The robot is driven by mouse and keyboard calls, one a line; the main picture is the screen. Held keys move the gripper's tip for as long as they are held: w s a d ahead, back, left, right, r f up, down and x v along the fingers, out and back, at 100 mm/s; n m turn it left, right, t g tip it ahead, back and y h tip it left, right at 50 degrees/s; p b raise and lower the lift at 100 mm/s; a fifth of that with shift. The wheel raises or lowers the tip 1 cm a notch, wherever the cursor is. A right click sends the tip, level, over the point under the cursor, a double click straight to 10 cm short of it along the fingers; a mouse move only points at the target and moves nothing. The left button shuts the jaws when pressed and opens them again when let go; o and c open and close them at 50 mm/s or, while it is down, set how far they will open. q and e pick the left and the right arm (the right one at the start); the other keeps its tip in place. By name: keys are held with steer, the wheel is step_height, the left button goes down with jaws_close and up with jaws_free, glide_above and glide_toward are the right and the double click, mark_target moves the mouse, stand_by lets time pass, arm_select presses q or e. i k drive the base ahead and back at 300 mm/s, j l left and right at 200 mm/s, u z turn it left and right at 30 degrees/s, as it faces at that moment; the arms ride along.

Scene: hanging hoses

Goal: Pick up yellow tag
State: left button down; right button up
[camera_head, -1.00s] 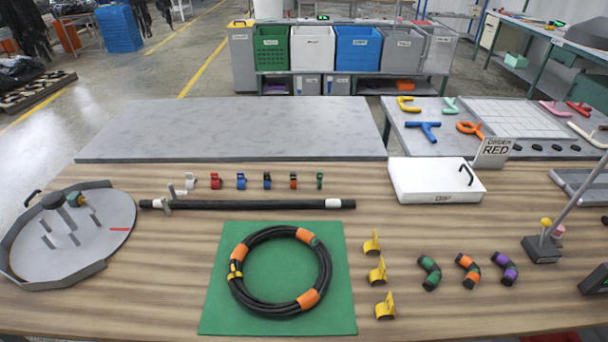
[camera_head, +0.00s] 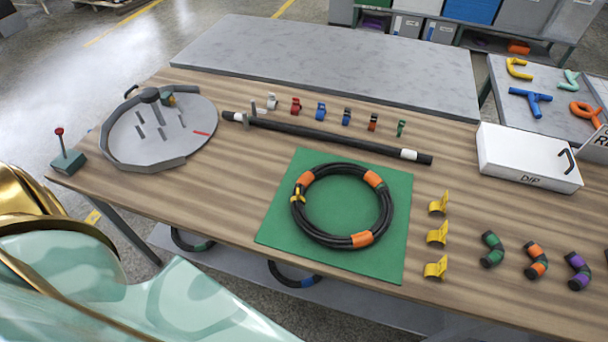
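Several yellow tags stand in a column on the wooden table, right of the green mat (camera_head: 273,228): a far one (camera_head: 438,205), a middle one (camera_head: 437,234) and a near one (camera_head: 435,268). Each has an upright plate on a curved base. Another small yellow piece (camera_head: 298,196) is on the left side of the coiled black hose (camera_head: 388,215), which has orange bands and lies on the mat. Part of my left arm shows at the lower left, but its gripper cannot be made out. My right gripper is not in view.
Short banded hose pieces (camera_head: 536,259) lie right of the tags. A white box (camera_head: 520,150), a long black tube (camera_head: 330,138) and a row of small clips (camera_head: 321,111) lie behind. A round grey tray (camera_head: 125,135) is at the left. Hoses hang below the table's front edge.

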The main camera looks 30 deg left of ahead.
mark_target(440, 205)
steer(key=k+j+z, duration=0.35)
steer(key=j, duration=0.35)
steer(key=k+j+z, duration=0.35)
steer(key=j, duration=0.25)
steer(key=k+j+z, duration=0.35)
steer(key=k+j, duration=0.1)
steer(key=k, duration=0.1)
